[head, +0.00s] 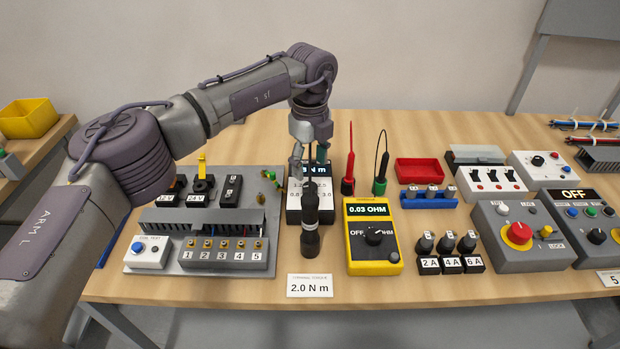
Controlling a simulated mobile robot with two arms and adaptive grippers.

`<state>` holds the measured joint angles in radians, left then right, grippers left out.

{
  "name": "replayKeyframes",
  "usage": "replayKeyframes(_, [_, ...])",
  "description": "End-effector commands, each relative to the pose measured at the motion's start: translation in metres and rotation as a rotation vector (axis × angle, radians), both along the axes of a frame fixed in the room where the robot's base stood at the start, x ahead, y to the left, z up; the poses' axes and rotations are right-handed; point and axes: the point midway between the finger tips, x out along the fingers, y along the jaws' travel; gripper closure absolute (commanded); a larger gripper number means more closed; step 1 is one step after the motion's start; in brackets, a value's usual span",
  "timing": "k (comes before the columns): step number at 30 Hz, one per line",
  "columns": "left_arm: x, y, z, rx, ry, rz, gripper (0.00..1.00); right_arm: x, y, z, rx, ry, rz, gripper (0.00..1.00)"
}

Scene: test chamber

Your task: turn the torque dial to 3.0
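The torque unit (294,216) is a small box with a dark display (320,171) and a white, number-marked face, standing mid-table. The display ends in "N m"; its number is partly hidden. A black screwdriver-like tool (310,240) stands in front of the face and covers much of the scale. I cannot make out the dial or its pointer. My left gripper (308,172) points down over the unit, directly behind the tool's top. Its finger gap and any contact are unclear. My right gripper is not in view.
A grey terminal panel (190,268) lies left of the unit. A yellow meter (376,262) reading 0.03 OHM stands close on the right. A card (310,286) reading 2.0 N m lies at the front edge. Red and green probes (348,185) stand behind the meter.

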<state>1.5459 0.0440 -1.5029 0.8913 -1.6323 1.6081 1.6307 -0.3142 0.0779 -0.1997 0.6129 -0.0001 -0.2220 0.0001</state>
Motion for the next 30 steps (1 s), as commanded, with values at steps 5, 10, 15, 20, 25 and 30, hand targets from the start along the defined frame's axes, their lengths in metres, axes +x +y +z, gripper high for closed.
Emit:
replayKeyframes(5, [-0.001, 0.000, -0.034, 0.001, 0.002, 0.000, 0.38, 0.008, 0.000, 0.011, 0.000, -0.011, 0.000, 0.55])
replayKeyframes(10, [0.000, 0.000, -0.056, -0.001, 0.001, 0.001, 0.38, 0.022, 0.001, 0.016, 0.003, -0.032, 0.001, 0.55])
replayKeyframes(15, [0.000, 0.000, -0.065, -0.001, -0.001, 0.000, 0.38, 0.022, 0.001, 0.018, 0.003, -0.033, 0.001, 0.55])
replayKeyframes(20, [0.000, 0.000, -0.066, -0.001, -0.001, 0.000, 0.38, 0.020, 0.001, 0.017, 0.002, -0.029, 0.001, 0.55])
replayKeyframes(25, [0.000, 0.000, -0.065, -0.001, -0.001, 0.000, 0.52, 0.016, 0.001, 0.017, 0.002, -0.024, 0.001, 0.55])
replayKeyframes(30, [0.000, 0.000, -0.065, -0.001, -0.001, 0.000, 0.80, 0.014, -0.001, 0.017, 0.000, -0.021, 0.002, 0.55])
